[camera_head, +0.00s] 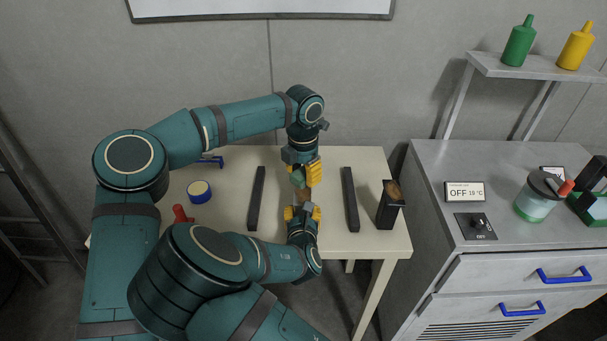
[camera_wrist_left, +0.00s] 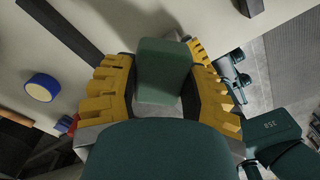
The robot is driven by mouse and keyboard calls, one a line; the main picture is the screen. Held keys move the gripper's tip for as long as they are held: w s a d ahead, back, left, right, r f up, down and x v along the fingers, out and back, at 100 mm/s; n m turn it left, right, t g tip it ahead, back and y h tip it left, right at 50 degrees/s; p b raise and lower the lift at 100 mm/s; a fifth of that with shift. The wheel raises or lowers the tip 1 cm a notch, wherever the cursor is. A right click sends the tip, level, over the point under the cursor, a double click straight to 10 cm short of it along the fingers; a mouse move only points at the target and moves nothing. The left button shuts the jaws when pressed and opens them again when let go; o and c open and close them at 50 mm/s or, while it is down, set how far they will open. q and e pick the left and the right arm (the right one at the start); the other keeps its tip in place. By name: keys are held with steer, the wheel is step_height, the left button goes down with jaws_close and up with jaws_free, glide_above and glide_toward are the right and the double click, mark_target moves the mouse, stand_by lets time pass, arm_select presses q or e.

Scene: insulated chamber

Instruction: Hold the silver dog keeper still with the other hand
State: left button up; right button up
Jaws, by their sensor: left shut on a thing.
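My left gripper (camera_head: 305,174) points down over the table and is shut on a green block (camera_head: 298,178). In the left wrist view the green block (camera_wrist_left: 165,72) sits between the yellow fingers of my left gripper (camera_wrist_left: 165,85). My right gripper (camera_head: 303,211) is just in front of it, close to the table's front edge, with its yellow fingers pointing toward the left one. A small brownish thing shows between the two grippers, partly hidden. Whether the right fingers hold anything is too small to tell. I cannot make out a silver dog keeper with certainty.
The pale table (camera_head: 228,180) carries two dark bars (camera_head: 257,198) (camera_head: 350,199), a blue-and-yellow round item (camera_head: 199,191) and a black holder (camera_head: 388,212) at its right edge. A red-handled thing (camera_head: 181,214) is at the left. A grey cabinet (camera_head: 425,185) stands on the right.

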arm_select(q)
steer(key=shift+a, duration=0.1)
steer(key=shift+r, duration=2.95)
steer(key=shift+r, duration=1.5)
steer(key=shift+f, duration=3.45)
steer(key=shift+f, duration=1)
